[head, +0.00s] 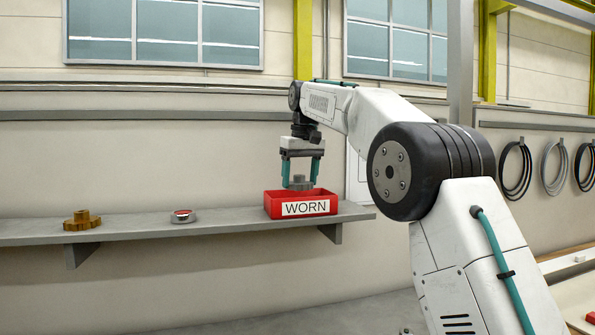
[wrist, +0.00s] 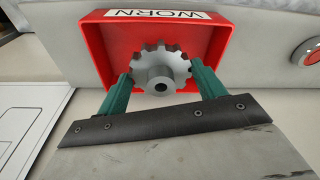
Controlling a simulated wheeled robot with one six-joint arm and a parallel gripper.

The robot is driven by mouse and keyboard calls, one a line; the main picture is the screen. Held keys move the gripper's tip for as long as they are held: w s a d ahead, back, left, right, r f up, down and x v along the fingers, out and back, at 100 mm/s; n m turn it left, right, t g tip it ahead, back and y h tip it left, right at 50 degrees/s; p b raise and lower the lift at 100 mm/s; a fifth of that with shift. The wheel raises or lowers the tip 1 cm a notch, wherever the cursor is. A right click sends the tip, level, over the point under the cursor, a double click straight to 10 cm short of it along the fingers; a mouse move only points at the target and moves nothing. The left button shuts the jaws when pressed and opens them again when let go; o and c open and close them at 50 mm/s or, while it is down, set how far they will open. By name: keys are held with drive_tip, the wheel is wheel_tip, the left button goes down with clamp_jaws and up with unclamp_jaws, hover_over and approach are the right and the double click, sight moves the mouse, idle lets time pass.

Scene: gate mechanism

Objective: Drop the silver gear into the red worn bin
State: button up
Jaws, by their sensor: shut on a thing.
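The silver gear (wrist: 160,70) is held between the two teal fingers of my gripper (head: 300,184). In the wrist view my gripper (wrist: 161,83) is shut on the gear's sides. In the head view the gear (head: 300,183) hangs just above the opening of the red worn bin (head: 326,207), which has a white "WORN" label. In the wrist view the bin's red wall (wrist: 95,50) surrounds the gear on several sides. I cannot tell exactly how high the gear is above the bin floor.
The bin stands near the right end of a grey wall shelf (head: 140,227). A brass-coloured gear (head: 82,221) lies at the shelf's left, and a small round red-and-silver part (head: 183,216) lies between it and the bin. The shelf is bare between these things.

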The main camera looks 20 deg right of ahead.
drive_tip(key=shift+d+f, duration=0.1)
drive_tip(key=shift+f, duration=0.2)
drive_tip(key=o, duration=1.3)
drive_tip(key=shift+s, duration=0.1)
drive_tip(key=shift+c, duration=0.2)
drive_tip(key=r, duration=0.7)
drive_tip(key=shift+s+d, duration=0.1)
drive_tip(key=shift+s, duration=0.3)
drive_tip(key=shift+s+r, duration=0.15)
drive_tip(key=shift+r, duration=0.2)
drive_tip(key=shift+s, duration=0.1)
